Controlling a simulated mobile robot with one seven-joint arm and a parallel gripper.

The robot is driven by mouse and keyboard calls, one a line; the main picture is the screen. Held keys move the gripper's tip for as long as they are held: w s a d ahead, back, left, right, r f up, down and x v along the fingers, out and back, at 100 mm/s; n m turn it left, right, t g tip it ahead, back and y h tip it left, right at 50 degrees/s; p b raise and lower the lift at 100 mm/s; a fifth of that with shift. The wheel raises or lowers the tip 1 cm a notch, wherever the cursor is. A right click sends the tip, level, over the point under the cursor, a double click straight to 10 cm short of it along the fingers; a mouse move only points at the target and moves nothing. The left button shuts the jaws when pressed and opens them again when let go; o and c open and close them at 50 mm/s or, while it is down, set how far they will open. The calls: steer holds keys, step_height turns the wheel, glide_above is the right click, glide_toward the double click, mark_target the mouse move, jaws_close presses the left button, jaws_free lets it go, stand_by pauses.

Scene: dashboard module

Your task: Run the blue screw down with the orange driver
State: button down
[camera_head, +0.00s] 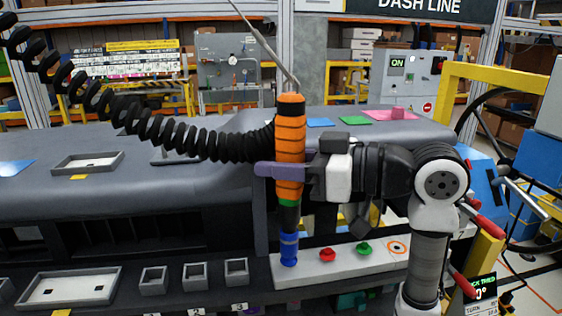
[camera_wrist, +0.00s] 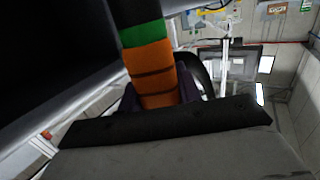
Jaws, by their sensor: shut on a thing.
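The orange driver (camera_head: 290,130) stands upright in the head view, with dark bands, a green ring and a dark lower end. My gripper (camera_head: 280,170) is shut around its body from the right. The driver also shows in the wrist view (camera_wrist: 152,72), between the fingers. Below the driver, the blue screw (camera_head: 289,249) stands at the left end of a light plate (camera_head: 310,277). The driver's lower end is right above the blue piece, in line with it; whether the bit is seated in it is hard to tell.
A red screw (camera_head: 327,255) and a green screw (camera_head: 364,248) stand on the plate to the right, near an orange ring mark (camera_head: 397,248). A black coiled hose (camera_head: 170,135) runs left from the driver. Small grey bins (camera_head: 195,275) and a tray (camera_head: 68,289) sit at the left.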

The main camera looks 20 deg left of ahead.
mark_target(283, 140)
steer(key=shift+f+b, duration=1.05)
steer(key=shift+f, duration=0.25)
stand_by(3.6)
steer(key=shift+r, duration=0.1)
steer(key=shift+r+p, duration=2.3)
steer(key=shift+r, duration=0.75)
steer(key=shift+w+f, duration=0.1)
steer(key=shift+f, duration=0.05)
